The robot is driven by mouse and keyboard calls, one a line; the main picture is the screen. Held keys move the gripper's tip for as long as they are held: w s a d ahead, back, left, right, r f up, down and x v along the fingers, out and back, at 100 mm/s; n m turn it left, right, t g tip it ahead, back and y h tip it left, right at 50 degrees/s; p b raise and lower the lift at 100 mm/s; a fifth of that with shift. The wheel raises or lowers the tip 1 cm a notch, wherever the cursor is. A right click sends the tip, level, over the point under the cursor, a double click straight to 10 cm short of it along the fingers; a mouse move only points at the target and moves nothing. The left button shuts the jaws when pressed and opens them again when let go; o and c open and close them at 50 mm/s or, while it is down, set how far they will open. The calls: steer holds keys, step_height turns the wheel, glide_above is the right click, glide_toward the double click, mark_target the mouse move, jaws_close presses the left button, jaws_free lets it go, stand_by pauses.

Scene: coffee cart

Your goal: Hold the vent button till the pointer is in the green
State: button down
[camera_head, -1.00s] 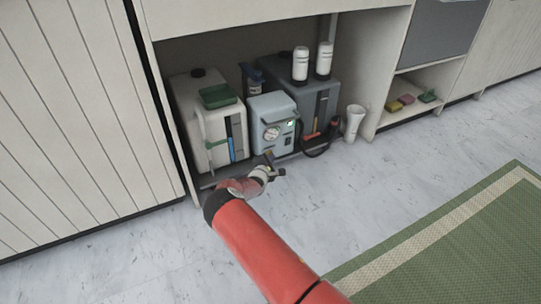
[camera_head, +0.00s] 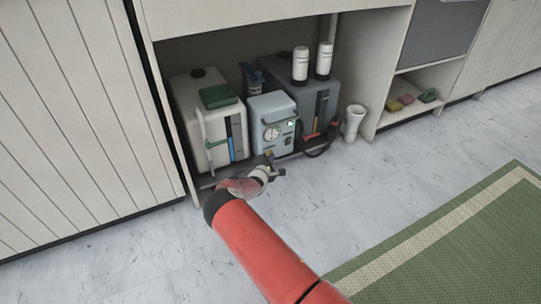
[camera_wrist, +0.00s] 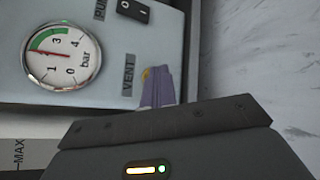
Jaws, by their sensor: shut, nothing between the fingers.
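A pale blue-grey machine (camera_head: 283,103) with a round pressure gauge (camera_head: 271,133) stands in the open bay under the counter. In the wrist view the gauge (camera_wrist: 62,55) appears turned sideways; its red pointer lies near 2 bar, close to the lower end of the green band. The yellow vent button (camera_wrist: 146,74) sits beside the VENT label, partly hidden by my fingers. My gripper (camera_wrist: 158,84) is shut and empty, its tips at the button; I cannot tell how far it is pressed. In the head view my gripper (camera_head: 270,158) is in front of the machine's lower front.
A rocker switch (camera_wrist: 133,10) beside the PUMP label is near my fingers. A cream tank (camera_head: 205,120) stands left of the machine, a dark grey unit (camera_head: 318,90) right. A white cup-like vessel (camera_head: 354,122) stands farther right.

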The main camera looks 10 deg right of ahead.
steer(key=shift+s+r+p, duration=0.1)
steer(key=shift+p, duration=0.2)
stand_by(0.4)
steer(key=shift+s+d+p, duration=0.25)
steer(key=shift+s+p, duration=0.5)
steer(key=shift+p, duration=0.45)
steer(key=shift+s+d+p, duration=0.25)
steer(key=shift+s+p, duration=0.55)
steer(key=shift+p, duration=0.3)
steer(key=shift+s+d+p, duration=0.25)
steer(key=shift+s+p, duration=0.55)
steer(key=shift+p, duration=0.3)
steer(key=shift+s+d+p, duration=0.25)
steer(key=shift+s+p, duration=0.55)
steer(key=shift+p, duration=0.3)
